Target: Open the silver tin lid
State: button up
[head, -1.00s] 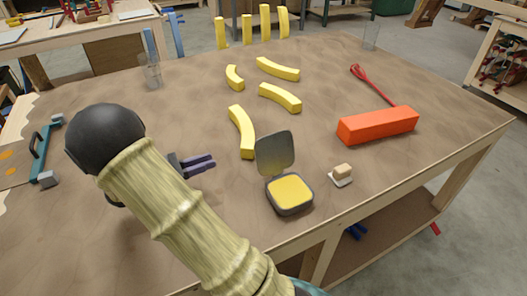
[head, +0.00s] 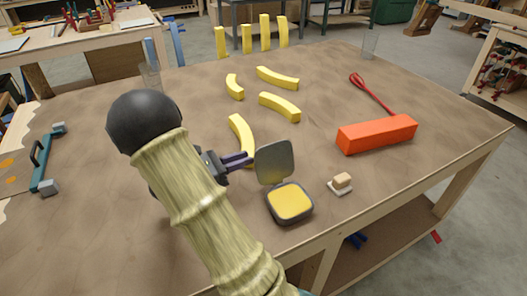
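The silver tin (head: 289,204) sits on the brown table near its front edge, with a yellow fill inside. Its grey lid (head: 275,162) stands raised, roughly upright at the back of the tin. My gripper (head: 248,160) is left of the lid, its dark fingers pointing right toward the lid's left edge. The fingers look close together, with a narrow gap between them, and I see nothing held. Whether the fingertips touch the lid is hard to tell. My arm hides part of the table to the left.
Several curved yellow pieces (head: 280,106) lie behind the tin, one close behind the gripper. A cream block on a small white base (head: 341,184) is right of the tin. An orange block (head: 377,134) and red tool (head: 371,92) lie farther right. Clear cups stand at the back.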

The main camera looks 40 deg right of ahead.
aim_at(264, 152)
jog(key=x, duration=0.7)
grip_shut()
